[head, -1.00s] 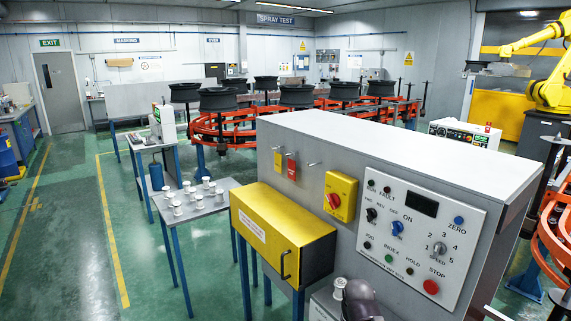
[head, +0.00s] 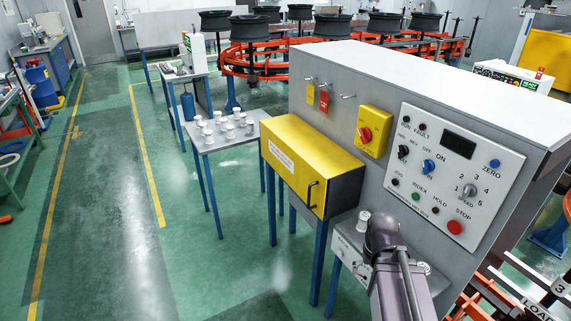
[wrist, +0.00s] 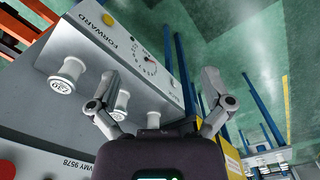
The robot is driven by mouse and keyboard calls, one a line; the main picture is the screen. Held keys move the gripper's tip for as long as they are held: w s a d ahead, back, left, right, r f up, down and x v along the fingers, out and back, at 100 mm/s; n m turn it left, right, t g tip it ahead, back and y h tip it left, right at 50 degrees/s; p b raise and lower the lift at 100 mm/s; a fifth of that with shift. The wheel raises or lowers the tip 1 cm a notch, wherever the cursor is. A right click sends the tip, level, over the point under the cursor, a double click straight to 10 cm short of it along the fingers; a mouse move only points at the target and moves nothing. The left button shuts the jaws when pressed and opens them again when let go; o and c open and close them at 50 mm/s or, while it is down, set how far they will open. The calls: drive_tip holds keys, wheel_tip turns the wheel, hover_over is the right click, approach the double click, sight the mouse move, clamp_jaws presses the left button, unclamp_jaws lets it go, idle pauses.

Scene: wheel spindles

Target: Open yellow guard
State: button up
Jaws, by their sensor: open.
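The yellow guard (head: 300,150) is a box-like cover on the left of the grey cabinet's front in the head view. It looks shut, with a white label and a black upright handle (head: 312,195) at its right end. In the wrist view a strip of yellow (wrist: 233,162), likely the guard, shows at the lower right behind my gripper. My gripper (wrist: 160,82) is open and empty, its two fingers spread above a small grey control box (wrist: 110,50). In the head view the gripper itself is hidden; only my arm shows, right of the guard.
White cylinders (wrist: 68,76) stand on the small box. The grey cabinet (head: 430,85) carries a control panel (head: 450,165) and a yellow switch box (head: 373,130). A side table (head: 215,140) holds several white parts. Green floor (head: 120,220) left of the guard is clear.

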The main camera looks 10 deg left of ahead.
drive_tip(key=shift+w+f, duration=0.15)
drive_tip(key=c, duration=0.6)
drive_tip(key=w+a+f+m+t+h+b, duration=0.1)
drive_tip(key=w+a+f+m+h+b, duration=0.15)
drive_tip(key=w+b, duration=0.3)
drive_tip(key=w+a+f+m+t+h+b, duration=0.1)
drive_tip(key=w+a+f+t+h+b, duration=0.2)
drive_tip(key=w, duration=0.4)
drive_tip(key=w+a+f+m+h+b, duration=0.1)
drive_tip(key=w+f+m+h+b, duration=0.15)
drive_tip(key=w+b, duration=0.3)
drive_tip(key=w+a+r+m+t+h+b, duration=0.1)
drive_tip(key=w+a+t+b, duration=0.3)
drive_tip(key=a, duration=0.6)
drive_tip(key=w+a+r+m+t+h+b, duration=0.1)
drive_tip(key=w+a+r+t+h+b, duration=0.1)
drive_tip(key=w+a+t+b, duration=0.3)
drive_tip(key=w+a+h, duration=0.1)
drive_tip(key=w+a, duration=0.2)
drive_tip(key=a, duration=0.3)
drive_tip(key=shift+a+r+m+b, duration=0.15)
drive_tip(key=shift+a+m+b, duration=0.05)
drive_tip(key=shift+m+b, duration=0.15)
drive_tip(key=shift+w+d, duration=0.1)
drive_tip(key=shift+w, duration=0.1)
hover_over(309, 206)
drive_tip(key=shift+w, duration=0.4)
